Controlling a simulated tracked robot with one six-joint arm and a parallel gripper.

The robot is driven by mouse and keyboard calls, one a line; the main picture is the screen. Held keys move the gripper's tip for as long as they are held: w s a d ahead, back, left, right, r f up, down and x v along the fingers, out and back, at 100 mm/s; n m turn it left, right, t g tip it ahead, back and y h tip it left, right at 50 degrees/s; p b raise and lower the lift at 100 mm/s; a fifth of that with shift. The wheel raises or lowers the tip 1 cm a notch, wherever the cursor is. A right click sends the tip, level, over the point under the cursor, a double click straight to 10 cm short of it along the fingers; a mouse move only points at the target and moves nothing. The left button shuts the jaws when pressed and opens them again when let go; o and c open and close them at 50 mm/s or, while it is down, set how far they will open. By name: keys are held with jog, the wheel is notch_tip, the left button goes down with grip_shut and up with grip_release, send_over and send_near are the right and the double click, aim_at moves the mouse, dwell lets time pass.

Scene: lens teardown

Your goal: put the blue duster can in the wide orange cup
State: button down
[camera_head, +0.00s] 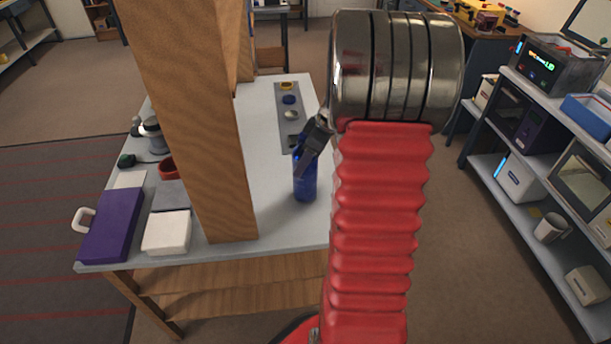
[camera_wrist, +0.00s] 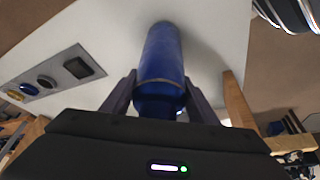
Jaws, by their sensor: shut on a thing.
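The blue duster can (camera_head: 305,182) is upright at the right side of the white table in the head view. It fills the middle of the wrist view (camera_wrist: 162,55). My gripper (camera_head: 304,158) is shut on its upper part, with one finger on each side in the wrist view (camera_wrist: 160,88). I cannot tell whether the can's base touches the table. An orange-red cup (camera_head: 167,168) stands at the table's left, partly hidden behind a wooden post.
The wooden post (camera_head: 195,120) rises between can and cup. A purple case (camera_head: 112,225) and white box (camera_head: 167,232) lie at the near left. A grey strip (camera_head: 288,103) with small parts lies behind the can. The tabletop around the can is mostly clear.

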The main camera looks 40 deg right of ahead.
aim_at(303, 134)
notch_tip(303, 134, up, 10)
jog(key=shift+r, duration=0.1)
dwell(0.6)
jog(key=shift+a, duration=0.1)
dwell(0.4)
